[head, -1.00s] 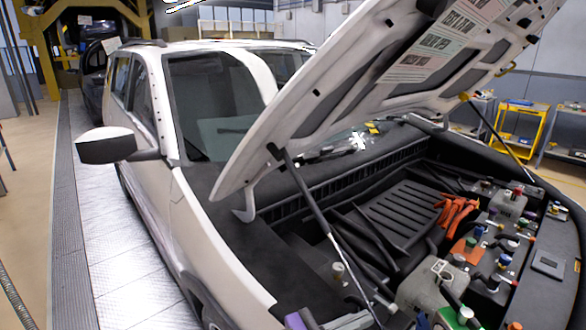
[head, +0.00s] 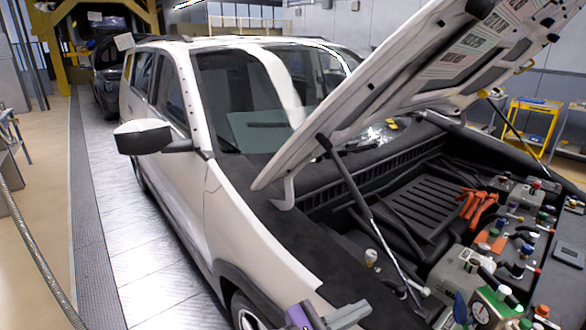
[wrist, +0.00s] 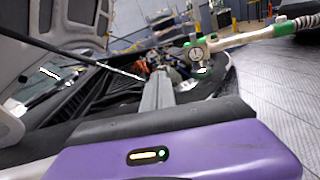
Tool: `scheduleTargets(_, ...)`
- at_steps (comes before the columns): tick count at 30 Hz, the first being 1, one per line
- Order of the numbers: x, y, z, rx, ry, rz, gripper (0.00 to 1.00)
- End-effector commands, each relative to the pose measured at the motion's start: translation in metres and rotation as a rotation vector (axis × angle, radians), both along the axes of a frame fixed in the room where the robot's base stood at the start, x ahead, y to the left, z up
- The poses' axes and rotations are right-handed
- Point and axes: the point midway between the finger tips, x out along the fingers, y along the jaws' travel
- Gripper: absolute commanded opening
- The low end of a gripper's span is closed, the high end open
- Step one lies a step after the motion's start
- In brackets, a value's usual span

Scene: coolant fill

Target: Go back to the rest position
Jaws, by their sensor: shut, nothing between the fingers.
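My gripper (head: 366,307) shows at the bottom edge of the head view, purple and grey, in front of the car's front wing. In the wrist view its purple body fills the bottom and its grey fingers (wrist: 157,82) are together with nothing between them. They point toward the engine bay. The white car (head: 190,190) stands with its hood (head: 400,85) propped open. A gauge with green fittings (head: 484,310) shows at the bottom right of the head view; a gauge on a hose also shows in the wrist view (wrist: 197,52).
The hood strut (head: 365,205) rises near my gripper. The engine bay holds orange connectors (head: 475,203) and several coloured caps. A ribbed hose (head: 38,265) hangs at the left. A yellow cart (head: 530,125) stands behind.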

Motion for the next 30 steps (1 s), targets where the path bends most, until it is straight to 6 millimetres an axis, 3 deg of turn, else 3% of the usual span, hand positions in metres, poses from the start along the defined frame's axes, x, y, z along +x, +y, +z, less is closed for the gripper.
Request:
scheduleTargets(10, 0.048, 0.036, -0.008, 0.291, -0.234, 0.269, 0.0)
scheduleTargets(17, 0.059, 0.06, -0.051, 0.665, -0.404, 0.491, 0.0)
scheduleTargets(20, 0.047, 0.066, -0.078, 0.905, -0.484, 0.573, 0.0)
scheduleTargets(24, 0.014, 0.069, -0.108, 1.25, -0.586, 0.631, 0.0)
scheduleTargets(30, -0.051, 0.06, -0.123, 1.701, -0.724, 0.609, 0.0)
